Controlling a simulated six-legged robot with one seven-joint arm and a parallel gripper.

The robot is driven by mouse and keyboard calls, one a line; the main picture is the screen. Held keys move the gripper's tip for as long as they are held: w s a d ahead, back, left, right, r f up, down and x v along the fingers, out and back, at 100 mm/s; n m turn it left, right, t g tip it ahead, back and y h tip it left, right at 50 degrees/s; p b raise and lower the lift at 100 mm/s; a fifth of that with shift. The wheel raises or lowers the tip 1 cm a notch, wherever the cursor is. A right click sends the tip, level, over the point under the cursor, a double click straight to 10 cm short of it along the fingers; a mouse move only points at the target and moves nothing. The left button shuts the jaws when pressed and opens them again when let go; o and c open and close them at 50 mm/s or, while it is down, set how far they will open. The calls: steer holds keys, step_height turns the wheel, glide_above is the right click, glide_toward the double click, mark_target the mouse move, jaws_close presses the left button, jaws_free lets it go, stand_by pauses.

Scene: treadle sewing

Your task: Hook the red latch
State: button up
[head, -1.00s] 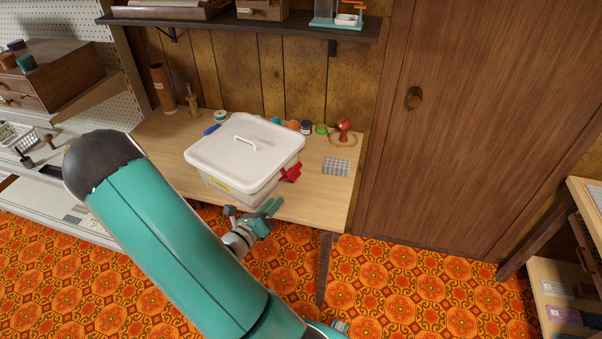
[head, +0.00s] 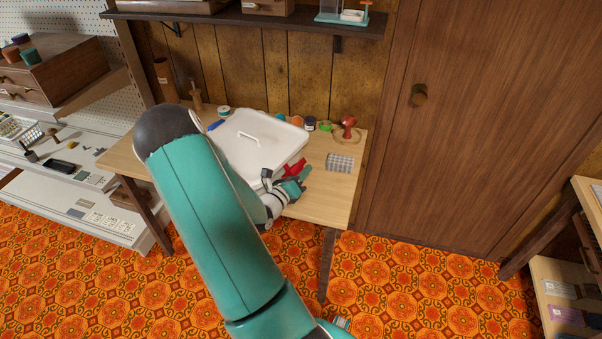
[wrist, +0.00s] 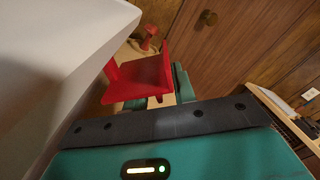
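A white plastic box with a white lid (head: 262,138) and a handle on top sits on the wooden table. The red latch (head: 294,167) sticks out from the box's right side. In the wrist view the red latch (wrist: 140,82) is large and angled outward, with the white box wall (wrist: 60,50) to its left. My gripper (head: 293,184) is at the latch, just in front of and below it. Its teal fingers look apart, with parts showing below and right of the latch. The latch hides part of the fingers, so I cannot tell whether they touch it.
The wooden table (head: 325,206) has a grey pincushion-like block (head: 340,162), a red knobbed item (head: 348,125) and several spools behind the box. A shelf (head: 250,20) hangs above. A brown door (head: 480,120) stands to the right. My arm covers the box's front left.

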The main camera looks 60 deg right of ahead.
jaws_close()
steer(key=n, duration=0.1)
steer(key=r+n, duration=0.1)
steer(key=n, duration=0.2)
steer(key=shift+w+d+r+n, duration=0.1)
steer(key=shift+w+r+n, duration=0.2)
steer(key=shift+w, duration=0.05)
jaws_free()
